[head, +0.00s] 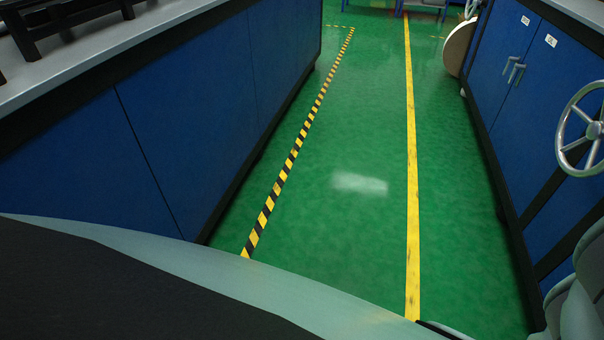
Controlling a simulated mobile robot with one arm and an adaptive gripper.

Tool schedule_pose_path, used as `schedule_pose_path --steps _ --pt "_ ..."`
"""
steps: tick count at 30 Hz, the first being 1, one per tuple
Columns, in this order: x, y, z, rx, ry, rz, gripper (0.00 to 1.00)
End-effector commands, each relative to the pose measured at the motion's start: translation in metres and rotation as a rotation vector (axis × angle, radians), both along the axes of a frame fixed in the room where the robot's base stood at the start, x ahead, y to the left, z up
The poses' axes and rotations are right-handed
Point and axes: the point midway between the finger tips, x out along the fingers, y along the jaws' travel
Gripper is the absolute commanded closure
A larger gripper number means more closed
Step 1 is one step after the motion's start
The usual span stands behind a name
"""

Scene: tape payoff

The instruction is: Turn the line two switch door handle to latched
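Two small grey door handles (516,71) sit close together on blue cabinet doors (546,78) at the upper right. Both are tilted a little. Each door has a small white label (550,41) near its top, too small to read. I cannot tell which handle, if either, is the line two switch door handle, or whether it is latched. My gripper is not in view. Grey parts of my own arm show at the lower right edge, well short of the handles.
A grey handwheel (580,130) juts from the right cabinet row. A round tan disc (457,48) stands farther back. A long blue cabinet row (190,100) lines the left. The green floor (350,150) between them is clear, with a yellow line and a striped line.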

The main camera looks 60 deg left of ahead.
Motion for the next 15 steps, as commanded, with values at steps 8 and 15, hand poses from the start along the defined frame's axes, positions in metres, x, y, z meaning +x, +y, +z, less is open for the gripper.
schedule_pose_path --steps 8,15 --pt "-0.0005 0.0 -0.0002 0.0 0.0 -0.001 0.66" --pt "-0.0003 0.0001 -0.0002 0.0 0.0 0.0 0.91"
